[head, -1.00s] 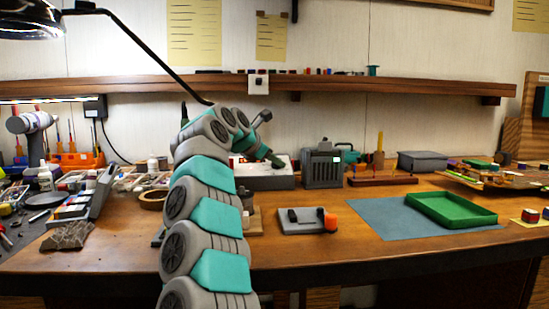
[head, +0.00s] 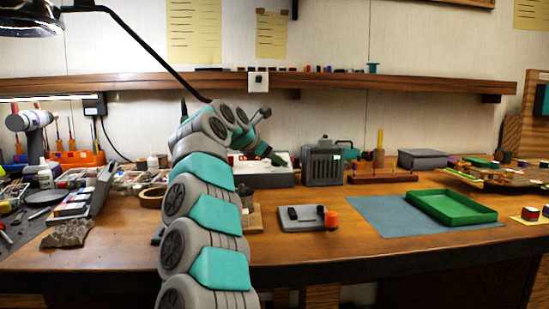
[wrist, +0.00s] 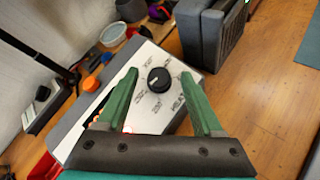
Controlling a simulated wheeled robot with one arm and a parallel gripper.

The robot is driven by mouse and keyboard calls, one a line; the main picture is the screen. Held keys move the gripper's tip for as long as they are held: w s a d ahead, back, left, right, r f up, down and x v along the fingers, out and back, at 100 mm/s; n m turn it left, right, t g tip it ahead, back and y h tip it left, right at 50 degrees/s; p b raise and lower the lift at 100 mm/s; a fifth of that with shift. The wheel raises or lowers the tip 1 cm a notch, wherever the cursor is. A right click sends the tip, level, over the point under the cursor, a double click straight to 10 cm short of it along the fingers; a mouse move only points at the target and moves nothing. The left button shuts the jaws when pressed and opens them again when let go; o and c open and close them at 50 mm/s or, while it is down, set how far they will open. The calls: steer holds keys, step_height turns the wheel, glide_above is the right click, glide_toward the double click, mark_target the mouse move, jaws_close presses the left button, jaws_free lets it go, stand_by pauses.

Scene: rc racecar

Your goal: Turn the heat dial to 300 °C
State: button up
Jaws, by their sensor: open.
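The heat dial (wrist: 159,79) is a round black knob with a pale mark, on the light top panel of a grey heating station (wrist: 178,76). Small printed labels ring the knob; they are too small and tilted to read surely. My gripper (wrist: 160,75) has two green fingers spread apart, one on each side of the dial in the wrist view. I cannot tell whether the fingers touch it. In the head view the station (head: 262,180) stands at the back of the bench, and my arm hides part of it and the dial.
A grey slotted box (head: 322,166) stands right of the station. A flat grey block with an orange piece (head: 304,220) lies in front. A green tray (head: 450,208) rests on a blue mat (head: 385,218). A shelf (head: 400,88) runs above. Bench front is partly clear.

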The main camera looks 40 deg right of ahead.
steer(key=b+v, duration=0.1)
steer(key=v, duration=0.6)
steer(key=shift+a, duration=0.2)
steer(key=shift+r, duration=0.1)
